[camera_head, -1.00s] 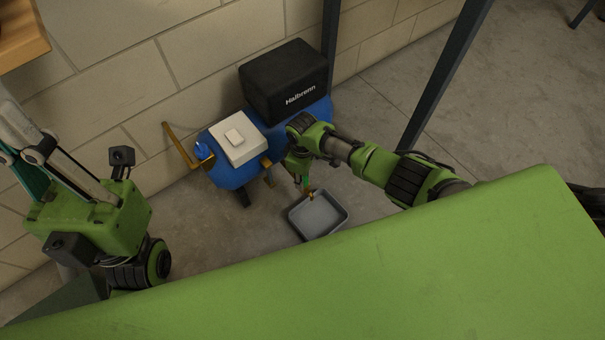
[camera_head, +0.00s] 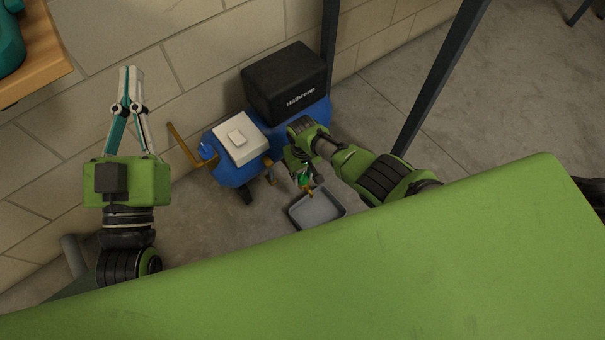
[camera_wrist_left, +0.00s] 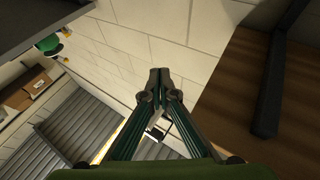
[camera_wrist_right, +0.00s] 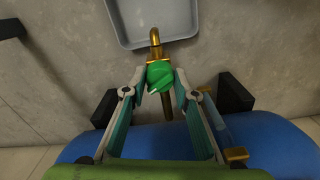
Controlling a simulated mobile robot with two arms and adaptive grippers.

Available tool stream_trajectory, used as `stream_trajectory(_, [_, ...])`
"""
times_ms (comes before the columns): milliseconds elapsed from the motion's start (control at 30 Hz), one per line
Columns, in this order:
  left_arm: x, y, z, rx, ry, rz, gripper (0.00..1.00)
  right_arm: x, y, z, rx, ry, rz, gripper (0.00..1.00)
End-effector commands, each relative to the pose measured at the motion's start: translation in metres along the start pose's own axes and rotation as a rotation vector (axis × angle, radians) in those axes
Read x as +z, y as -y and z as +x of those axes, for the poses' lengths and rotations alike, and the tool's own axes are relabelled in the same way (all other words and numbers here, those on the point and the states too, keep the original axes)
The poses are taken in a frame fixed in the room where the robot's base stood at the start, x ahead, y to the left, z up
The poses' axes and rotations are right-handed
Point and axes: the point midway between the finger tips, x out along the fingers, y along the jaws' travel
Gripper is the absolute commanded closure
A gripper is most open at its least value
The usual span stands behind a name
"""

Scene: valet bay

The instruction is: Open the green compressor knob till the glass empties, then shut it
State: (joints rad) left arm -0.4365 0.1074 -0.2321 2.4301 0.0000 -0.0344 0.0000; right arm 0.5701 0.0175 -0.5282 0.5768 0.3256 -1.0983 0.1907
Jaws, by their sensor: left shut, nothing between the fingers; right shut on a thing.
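The compressor has a blue tank (camera_head: 234,174) and a black housing (camera_head: 285,82) marked Halbrenn. The green knob (camera_wrist_right: 160,75) sits on a brass drain fitting with a bent spout (camera_wrist_right: 155,37). My right gripper (camera_wrist_right: 161,84) is shut on the knob, one finger on each side; in the head view the gripper (camera_head: 304,180) is low beside the tank. A bluish, see-through piece (camera_wrist_right: 216,117) beside a finger may be the glass; its level cannot be told. My left gripper (camera_head: 130,72) is shut and empty, raised left of the compressor; its joined fingertips show in the left wrist view (camera_wrist_left: 159,76).
A grey tray (camera_wrist_right: 115,25) lies on the floor below the spout. A brass bar (camera_head: 184,145) sticks out left of the tank. A wooden shelf (camera_head: 45,75) is at the upper left. A dark post (camera_head: 440,80) stands to the right.

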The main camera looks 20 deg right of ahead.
Motion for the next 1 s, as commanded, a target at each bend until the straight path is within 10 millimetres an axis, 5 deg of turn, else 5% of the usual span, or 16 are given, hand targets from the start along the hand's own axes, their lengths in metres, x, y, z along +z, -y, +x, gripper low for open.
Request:
stream_trajectory(633, [0.0098, 0.0013, -0.0006, -0.003, 0.046, 0.002, 1.0, 0.0004, 0.0005, 0.0003, -0.001, 0.001, 0.055, 0.95])
stream_trajectory(667, [0.0098, 0.0013, -0.0006, -0.003, 0.046, 0.002, 1.0, 0.0003, 0.0005, 0.0003, -0.001, 0.001, 0.055, 0.71])
stream_trajectory(733, [0.0097, 0.0013, -0.0006, -0.003, 0.046, 0.002, 1.0, 0.0003, 0.0004, 0.0003, -0.001, 0.001, 0.055, 0.56])
stream_trajectory(1000, [0.0097, 0.0012, -0.0006, -0.002, 0.045, 0.002, 1.0, 0.0001, 0.0002, 0.0001, 0.0, 0.0, 0.054, 0.56])
